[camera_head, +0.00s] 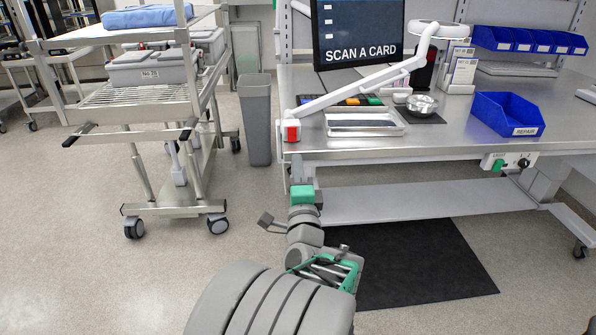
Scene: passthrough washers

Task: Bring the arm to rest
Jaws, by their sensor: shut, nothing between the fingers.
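My grey arm with green parts rises from the bottom centre of the head view, in front of the workbench. The green and grey end with metal rods, which looks like my gripper (328,270), is low and close to my body, beside the dark floor mat. Its fingers are small and partly hidden, with no object visible in them. It is apart from the bench and the cart. The upper grey and green links stand near the bench's front left corner; whether they touch it I cannot tell.
The steel workbench (455,140) carries a metal tray (364,122), a bowl (421,105), a blue bin (507,114) and a screen (358,30). A wheeled cart (150,112) stands left, with a grey waste bin (256,120) beyond it. A black mat (420,265) covers floor below. The left foreground floor is clear.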

